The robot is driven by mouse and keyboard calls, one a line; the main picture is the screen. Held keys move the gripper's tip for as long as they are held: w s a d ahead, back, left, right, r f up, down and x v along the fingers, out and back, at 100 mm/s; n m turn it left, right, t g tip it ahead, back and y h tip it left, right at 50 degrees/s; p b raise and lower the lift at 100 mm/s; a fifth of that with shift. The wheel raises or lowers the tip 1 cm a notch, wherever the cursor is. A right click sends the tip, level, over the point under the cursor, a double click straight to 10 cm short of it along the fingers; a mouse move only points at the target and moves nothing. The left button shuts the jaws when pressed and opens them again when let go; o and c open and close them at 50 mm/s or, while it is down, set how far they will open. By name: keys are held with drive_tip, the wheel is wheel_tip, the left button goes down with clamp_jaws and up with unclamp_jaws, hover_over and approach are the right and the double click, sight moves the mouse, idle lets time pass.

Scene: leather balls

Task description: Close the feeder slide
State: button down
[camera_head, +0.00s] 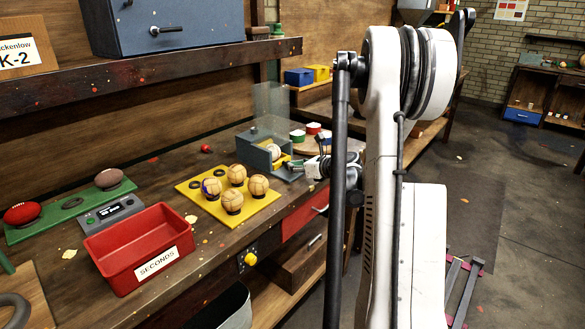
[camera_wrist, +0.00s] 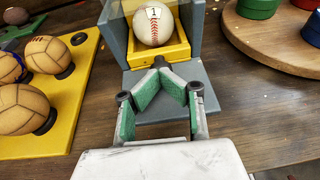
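The feeder is a blue-grey box (camera_head: 253,142) with a clear panel on top; its grey base and walls also show in the wrist view (camera_wrist: 203,75). Its yellow slide (camera_wrist: 178,52) shows at the open front, with a white baseball (camera_wrist: 152,25) marked 1 sitting in it. My gripper (camera_wrist: 160,68) has its green-padded fingers angled together, tips meeting, just in front of the slide's front edge and over the grey base. Whether the tips touch the slide I cannot tell. In the head view my gripper (camera_head: 300,165) is at the feeder's front, partly behind my arm.
A yellow board (camera_head: 262,207) with several tan balls lies left of the feeder. A red SECONDS bin (camera_head: 130,262) stands nearer the front. A round wooden board (camera_wrist: 255,35) with coloured pieces is right of the feeder. A shelf (camera_head: 200,65) overhangs the bench's back.

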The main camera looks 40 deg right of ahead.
drive_tip(key=shift+s, duration=0.3)
drive_tip(key=a+f+v, duration=0.1)
drive_tip(key=v, duration=1.2)
drive_tip(key=shift+s+d, duration=0.3)
drive_tip(key=shift+d, duration=0.15)
drive_tip(key=shift+r, duration=0.1)
